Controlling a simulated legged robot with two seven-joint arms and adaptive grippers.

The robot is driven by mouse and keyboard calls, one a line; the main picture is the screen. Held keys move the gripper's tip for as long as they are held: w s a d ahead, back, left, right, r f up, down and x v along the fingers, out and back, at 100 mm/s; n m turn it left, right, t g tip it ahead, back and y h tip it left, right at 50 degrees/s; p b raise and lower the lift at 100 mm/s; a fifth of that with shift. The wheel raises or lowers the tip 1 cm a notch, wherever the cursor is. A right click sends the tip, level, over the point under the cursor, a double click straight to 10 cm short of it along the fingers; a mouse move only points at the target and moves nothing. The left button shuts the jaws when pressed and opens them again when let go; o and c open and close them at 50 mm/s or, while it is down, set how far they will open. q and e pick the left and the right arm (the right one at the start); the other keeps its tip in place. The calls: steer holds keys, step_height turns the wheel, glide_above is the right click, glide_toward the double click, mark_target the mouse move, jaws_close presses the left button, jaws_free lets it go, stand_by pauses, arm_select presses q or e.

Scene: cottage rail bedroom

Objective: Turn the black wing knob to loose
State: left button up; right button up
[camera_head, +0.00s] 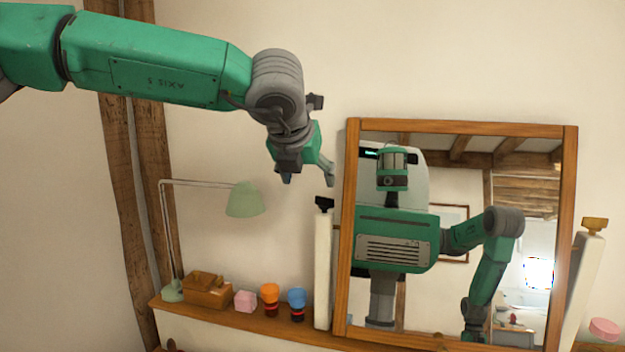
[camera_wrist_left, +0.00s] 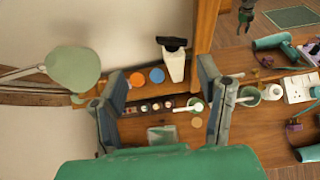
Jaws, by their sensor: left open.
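The black wing knob (camera_head: 324,203) sits on top of a white post (camera_head: 322,270) at the left side of the mirror frame. In the left wrist view the knob (camera_wrist_left: 172,43) shows at the top centre, beyond the fingertips. My left gripper (camera_head: 308,178) is open and empty, above and slightly left of the knob, apart from it in the picture. Its two fingers (camera_wrist_left: 160,78) show spread wide in the wrist view. My right gripper itself is not in view.
A mirror in a wooden frame (camera_head: 454,127) stands right of the knob and reflects my body. A second white post (camera_head: 580,270) with a gold knob (camera_head: 594,224) is at its right. A green lamp (camera_head: 245,199), wooden box (camera_head: 207,292) and orange and blue cups line the shelf.

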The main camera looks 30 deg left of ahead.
arm_select(q)
steer(key=a+p+v, duration=0.1)
steer(key=p+v, duration=0.1)
steer(key=v, duration=0.4)
steer(key=shift+s+a+r, duration=0.15)
steer(key=shift+s+r, duration=0.1)
steer(key=shift+s, duration=0.1)
steer(key=shift+p, duration=0.3)
stand_by(0.3)
steer(key=v, duration=1.1)
steer(key=shift+s+r, duration=0.2)
steer(key=shift+r, duration=0.1)
